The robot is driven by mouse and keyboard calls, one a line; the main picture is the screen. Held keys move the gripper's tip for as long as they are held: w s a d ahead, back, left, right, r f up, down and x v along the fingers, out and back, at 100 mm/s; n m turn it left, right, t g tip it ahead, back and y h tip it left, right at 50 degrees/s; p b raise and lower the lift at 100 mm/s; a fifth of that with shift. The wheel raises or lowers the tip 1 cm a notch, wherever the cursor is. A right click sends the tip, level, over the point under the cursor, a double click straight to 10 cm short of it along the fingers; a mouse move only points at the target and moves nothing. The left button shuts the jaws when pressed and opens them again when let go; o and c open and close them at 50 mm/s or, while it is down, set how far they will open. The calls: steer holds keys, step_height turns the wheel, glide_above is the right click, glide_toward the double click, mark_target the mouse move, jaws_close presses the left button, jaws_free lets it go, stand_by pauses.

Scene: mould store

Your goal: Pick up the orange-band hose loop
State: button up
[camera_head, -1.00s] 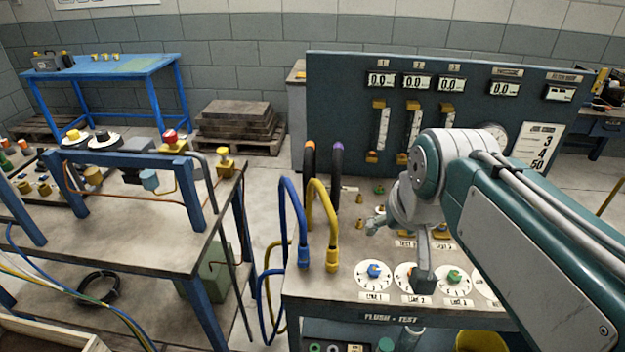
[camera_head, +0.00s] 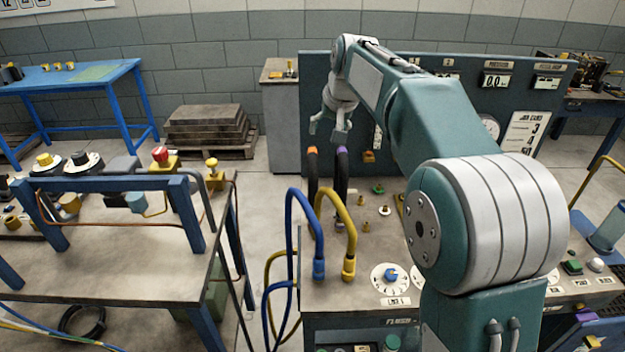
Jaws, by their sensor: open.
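The orange-band hose loop (camera_head: 312,177) is a black hose standing upright at the back left of the test bench, with an orange band at its top. Its lower part is partly hidden behind the blue hose. A similar black loop with a purple band (camera_head: 341,185) stands just to its right. My gripper (camera_head: 329,137) points down, open and empty, in the picture just above the tops of these two loops. Its fingers look apart from both hoses; how far off in depth I cannot tell.
A blue hose (camera_head: 290,222) and a yellow hose (camera_head: 352,235) arch up at the bench's front left, nearer the camera. The dark gauge panel (camera_head: 310,90) stands behind. Small brass fittings (camera_head: 362,210) sit right of the loops. A blue-framed table (camera_head: 120,250) is at left.

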mark_target(313, 151)
steer(key=x, duration=0.2)
steer(key=w+x, duration=0.1)
steer(key=x, duration=0.4)
steer(key=shift+w+a+r, duration=0.25)
steer(key=shift+r, duration=0.1)
steer(key=x, duration=0.5)
steer(key=shift+w+a+f, duration=0.2)
steer(key=shift+a+f, duration=0.05)
steer(key=shift+a, duration=0.15)
steer(key=shift+c, duration=0.3)
jaws_close()
